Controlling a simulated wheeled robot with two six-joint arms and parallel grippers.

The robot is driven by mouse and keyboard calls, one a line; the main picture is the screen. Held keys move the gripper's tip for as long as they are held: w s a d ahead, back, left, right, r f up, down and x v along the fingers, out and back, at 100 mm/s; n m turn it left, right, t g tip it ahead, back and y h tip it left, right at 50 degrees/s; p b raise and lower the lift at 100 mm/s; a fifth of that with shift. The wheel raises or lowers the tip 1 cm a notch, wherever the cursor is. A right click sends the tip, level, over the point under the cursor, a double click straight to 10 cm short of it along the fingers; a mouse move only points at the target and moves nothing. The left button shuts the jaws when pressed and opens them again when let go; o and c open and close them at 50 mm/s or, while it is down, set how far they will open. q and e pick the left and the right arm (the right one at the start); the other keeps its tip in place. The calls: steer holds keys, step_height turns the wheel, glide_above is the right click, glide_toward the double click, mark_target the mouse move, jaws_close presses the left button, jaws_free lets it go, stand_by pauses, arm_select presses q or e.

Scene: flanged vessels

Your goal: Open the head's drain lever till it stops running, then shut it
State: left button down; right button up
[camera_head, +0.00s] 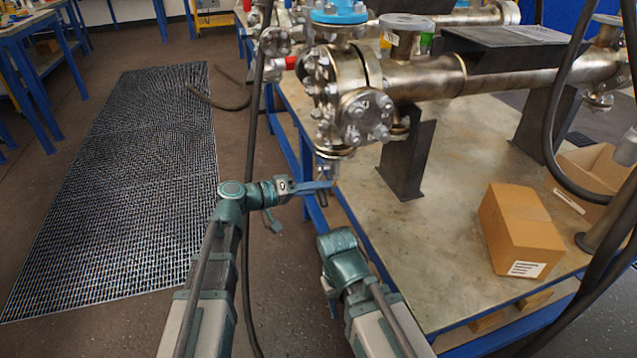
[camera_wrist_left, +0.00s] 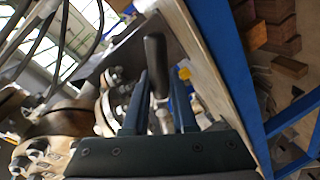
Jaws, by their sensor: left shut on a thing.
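The flanged head (camera_head: 345,90) is the bolted metal end of the horizontal vessel (camera_head: 430,80). Its drain valve (camera_head: 327,168) hangs below it at the table's left edge. My left gripper (camera_head: 326,187) is at this valve, under the head. In the left wrist view the drain lever's dark handle (camera_wrist_left: 155,62) stands between the two blue-grey fingers (camera_wrist_left: 158,100), and the gripper is shut on it. I cannot make out any liquid at the outlet. My right arm shows low in the middle of the head view, but its gripper does not show.
The vessel rests on dark supports (camera_head: 408,160) on a blue-framed table (camera_head: 420,230). A cardboard box (camera_head: 521,230) stands at its right, near an open carton (camera_head: 590,170). Dark hoses hang in front.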

arm_select(q)
steer(key=n, duration=0.1)
steer(key=r+n+g+p, duration=0.1)
steer(key=n, duration=0.1)
steer(key=shift+s+r, duration=0.25)
steer(key=shift+r, duration=0.05)
steer(key=shift+r+n+g+p, duration=0.45)
steer(key=shift+n+p, duration=0.35)
steer(key=shift+n, duration=0.3)
steer(key=c, duration=0.7)
jaws_free()
steer(key=shift+s, duration=0.1)
steer(key=p+v, duration=0.1)
steer(key=v, duration=0.6)
steer(key=p+v, duration=0.1)
steer(key=v, duration=0.5)
steer(key=shift+s+a+f+p, duration=0.1)
steer(key=shift+a+f+p, duration=0.05)
steer(key=shift+a+p, duration=0.25)
steer(key=shift+d, duration=0.1)
